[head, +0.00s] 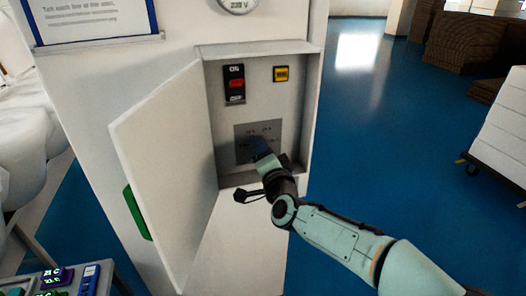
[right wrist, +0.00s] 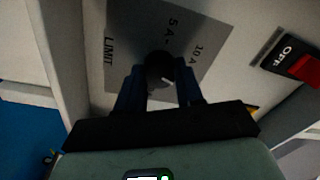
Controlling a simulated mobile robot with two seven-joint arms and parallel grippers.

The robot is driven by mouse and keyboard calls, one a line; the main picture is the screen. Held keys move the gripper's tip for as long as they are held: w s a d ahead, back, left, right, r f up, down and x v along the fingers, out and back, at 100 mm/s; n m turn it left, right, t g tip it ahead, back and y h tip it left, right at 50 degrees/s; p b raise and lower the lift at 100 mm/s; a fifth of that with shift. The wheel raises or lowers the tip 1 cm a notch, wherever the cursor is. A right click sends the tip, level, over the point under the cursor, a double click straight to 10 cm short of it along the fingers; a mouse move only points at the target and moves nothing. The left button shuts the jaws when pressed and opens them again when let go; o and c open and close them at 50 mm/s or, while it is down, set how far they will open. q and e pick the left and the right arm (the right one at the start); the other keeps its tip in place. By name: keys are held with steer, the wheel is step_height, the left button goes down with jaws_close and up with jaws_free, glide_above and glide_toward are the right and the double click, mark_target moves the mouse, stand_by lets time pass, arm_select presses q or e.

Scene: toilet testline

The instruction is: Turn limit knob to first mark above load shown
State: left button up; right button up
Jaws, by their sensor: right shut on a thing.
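The dark round limit knob (right wrist: 158,67) sits on a grey plate (right wrist: 118,20) lettered LIMIT, 5 A and 10 A; other marks are hidden. A short white line shows on the knob's lower right in the right wrist view. My right gripper (right wrist: 160,88) is shut on the knob, one dark finger on each side. In the head view the right gripper (head: 259,148) covers the knob in front of the plate (head: 243,130). A small yellow display (head: 281,74) is above right; its reading is too small to read. My left gripper is out of view.
The cabinet door (head: 165,150) with a green handle (head: 137,212) stands open at left. A red switch (head: 235,85) is above the plate. A round gauge (head: 238,3) reads about 230 V.

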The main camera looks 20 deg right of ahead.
steer(key=n, duration=0.4)
steer(key=shift+r+n, duration=0.1)
steer(key=shift+n, duration=0.3)
steer(key=n+p, duration=0.1)
steer(key=n, duration=0.4)
steer(key=shift+y, duration=0.4)
steer(key=o, duration=1)
steer(key=shift+o, duration=0.2)
steer(key=shift+s, duration=0.1)
